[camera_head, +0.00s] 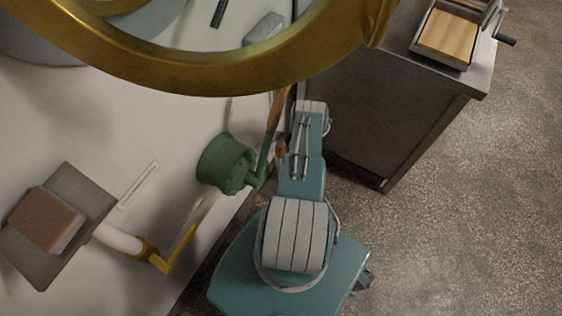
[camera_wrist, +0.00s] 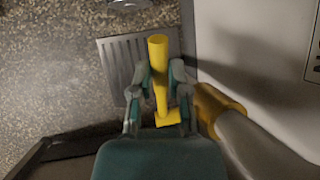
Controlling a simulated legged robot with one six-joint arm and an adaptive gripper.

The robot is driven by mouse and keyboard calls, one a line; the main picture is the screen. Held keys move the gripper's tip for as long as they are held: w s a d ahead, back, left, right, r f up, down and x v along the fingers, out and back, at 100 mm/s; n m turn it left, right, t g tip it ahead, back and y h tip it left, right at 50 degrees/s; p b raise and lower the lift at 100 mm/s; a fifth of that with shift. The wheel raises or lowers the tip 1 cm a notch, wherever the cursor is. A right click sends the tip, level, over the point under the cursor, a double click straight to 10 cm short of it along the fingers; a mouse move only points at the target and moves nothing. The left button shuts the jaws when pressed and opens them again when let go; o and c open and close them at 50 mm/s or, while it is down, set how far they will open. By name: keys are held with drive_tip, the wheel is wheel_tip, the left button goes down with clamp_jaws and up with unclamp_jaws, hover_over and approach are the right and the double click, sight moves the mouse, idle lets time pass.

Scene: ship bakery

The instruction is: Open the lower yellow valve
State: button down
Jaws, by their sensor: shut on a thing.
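A yellow valve lever (camera_wrist: 158,52) stands between the fingers of my gripper (camera_wrist: 161,70) in the wrist view. The gripper is shut on it, with one finger on each side. The lever's lower end bends right, toward a yellow collar (camera_wrist: 217,109) on a grey pipe (camera_wrist: 255,148). In the head view a yellow valve handle (camera_head: 181,249) sits at the end of a pale pipe (camera_head: 117,239), at lower left. My gripper does not show there. I cannot tell whether both views show the same valve.
In the wrist view a pale wall (camera_wrist: 240,45) is close on the right and a slatted grate (camera_wrist: 120,66) lies behind the lever.

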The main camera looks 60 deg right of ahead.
drive_tip(key=shift+d+r+y, duration=0.4)
drive_tip(key=shift+d+y, duration=0.1)
drive_tip(key=shift+y, duration=0.2)
drive_tip(key=shift+w+d+r+y, duration=0.1)
drive_tip(key=shift+d+r+y, duration=0.2)
drive_tip(key=shift+y, duration=0.1)
idle(0.3)
drive_tip(key=c, duration=0.6)
unclamp_jaws()
drive_tip(key=v, duration=1.1)
drive_tip(key=shift+d+r, duration=0.25)
drive_tip(key=shift+d, duration=0.1)
